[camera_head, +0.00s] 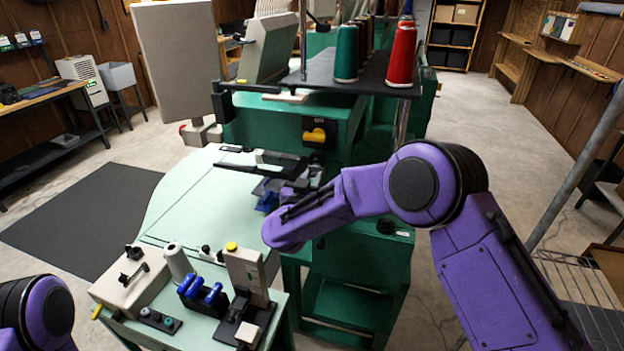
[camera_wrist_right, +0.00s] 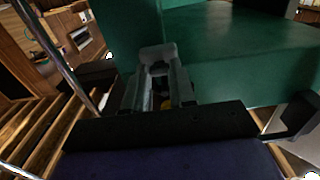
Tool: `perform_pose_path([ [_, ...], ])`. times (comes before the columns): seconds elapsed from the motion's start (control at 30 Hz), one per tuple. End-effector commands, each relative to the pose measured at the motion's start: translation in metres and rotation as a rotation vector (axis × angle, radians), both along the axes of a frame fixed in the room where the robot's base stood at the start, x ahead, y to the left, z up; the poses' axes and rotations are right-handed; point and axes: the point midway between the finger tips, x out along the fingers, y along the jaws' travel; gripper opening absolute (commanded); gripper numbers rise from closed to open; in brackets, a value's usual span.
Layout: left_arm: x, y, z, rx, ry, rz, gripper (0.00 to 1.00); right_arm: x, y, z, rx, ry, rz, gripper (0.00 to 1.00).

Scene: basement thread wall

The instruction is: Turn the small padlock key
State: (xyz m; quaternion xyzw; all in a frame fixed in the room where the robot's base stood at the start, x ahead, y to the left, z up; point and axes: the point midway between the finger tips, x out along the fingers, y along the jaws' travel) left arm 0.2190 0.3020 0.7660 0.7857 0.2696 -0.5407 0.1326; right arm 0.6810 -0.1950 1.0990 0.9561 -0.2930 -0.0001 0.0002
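I cannot make out a small padlock or its key for certain in either view. My right gripper (camera_wrist_right: 158,72) shows in the right wrist view as grey fingers in front of a green surface. In the head view my right forearm reaches over the green machine's pale table, and the gripper is mostly hidden among dark parts. A yellow knob (camera_head: 315,135) on a black plate sits on the machine's green front, above and apart from my forearm. My left gripper is out of view.
The green machine (camera_head: 268,122) carries green and red thread cones (camera_head: 401,55) on a dark shelf. A metal post (camera_head: 580,165) and wire shelf stand at right. Floor at right is partly clear.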

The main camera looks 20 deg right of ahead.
Motion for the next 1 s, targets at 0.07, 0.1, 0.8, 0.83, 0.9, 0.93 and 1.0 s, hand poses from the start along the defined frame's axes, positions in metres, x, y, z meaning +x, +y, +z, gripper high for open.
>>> perform_pose_path([
  [0.07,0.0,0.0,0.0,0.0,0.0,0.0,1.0,0.0,0.0,0.0,0.0,0.0,0.0,0.0],
  [0.1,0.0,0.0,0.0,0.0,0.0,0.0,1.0,0.0,0.0,0.0,0.0,0.0,0.0,0.0],
  [0.8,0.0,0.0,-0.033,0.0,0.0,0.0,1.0,-0.001,-0.001,-0.004,0.286,-0.195,0.0,0.0],
  [0.83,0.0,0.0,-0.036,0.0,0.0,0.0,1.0,-0.001,-0.001,-0.004,0.31,-0.211,0.0,0.0],
  [0.9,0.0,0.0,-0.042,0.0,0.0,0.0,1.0,-0.001,-0.001,-0.004,0.366,-0.248,0.001,0.0],
  [0.93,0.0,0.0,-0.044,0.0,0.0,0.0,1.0,-0.001,-0.001,-0.004,0.389,-0.264,0.001,0.0],
  [1.0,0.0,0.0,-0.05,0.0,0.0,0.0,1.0,-0.001,-0.001,-0.005,0.445,-0.302,0.001,0.0],
])
